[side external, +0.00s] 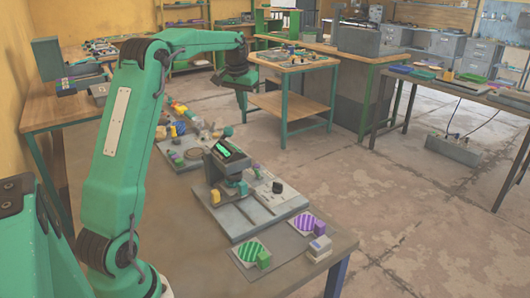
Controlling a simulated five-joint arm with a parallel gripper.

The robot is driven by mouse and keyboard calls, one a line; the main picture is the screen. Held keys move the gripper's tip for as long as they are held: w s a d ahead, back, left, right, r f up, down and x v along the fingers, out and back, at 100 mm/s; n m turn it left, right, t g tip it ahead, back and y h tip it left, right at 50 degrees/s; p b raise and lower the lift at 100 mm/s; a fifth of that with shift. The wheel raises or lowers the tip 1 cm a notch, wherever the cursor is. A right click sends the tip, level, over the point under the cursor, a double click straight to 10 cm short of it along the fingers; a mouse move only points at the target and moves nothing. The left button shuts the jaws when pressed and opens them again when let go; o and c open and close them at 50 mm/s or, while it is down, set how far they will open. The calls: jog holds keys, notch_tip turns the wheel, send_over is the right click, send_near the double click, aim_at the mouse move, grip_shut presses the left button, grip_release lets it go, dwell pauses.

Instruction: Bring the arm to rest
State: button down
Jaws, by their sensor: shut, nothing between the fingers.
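My green arm rises from the lower left and reaches over the workbench (330,240). My gripper (241,107) hangs at the end of it, above the far part of the bench, small in the picture. It is shut and holds nothing. It is apart from the grey press (216,170), which stands nearer the camera on a pale base plate (268,213). A bright green piece (229,149) shows at the top of the press.
A green striped plate (248,249) and a purple striped plate (305,221) lie at the bench's near end, each by a block. Small coloured parts (180,128) crowd the far left. Other tables stand beyond open floor.

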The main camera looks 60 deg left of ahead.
jog(key=s+d+r+m+t, duration=0.1)
jog(key=s+d+r, duration=0.25)
jog(key=d, duration=0.65)
jog(key=s+d+r+m+t, duration=0.1)
jog(key=s+d+r+m, duration=0.1)
jog(key=s+d, duration=0.5)
jog(key=s+d+f+m, duration=0.1)
jog(key=s+d+f, duration=0.2)
jog(key=s+d, duration=0.4)
jog(key=s+d+f+m+t+h, duration=0.1)
jog(key=s+d+f, duration=0.3)
jog(key=s+d, duration=0.3)
jog(key=shift+s+d, duration=0.2)
jog(key=shift+s, duration=0.15)
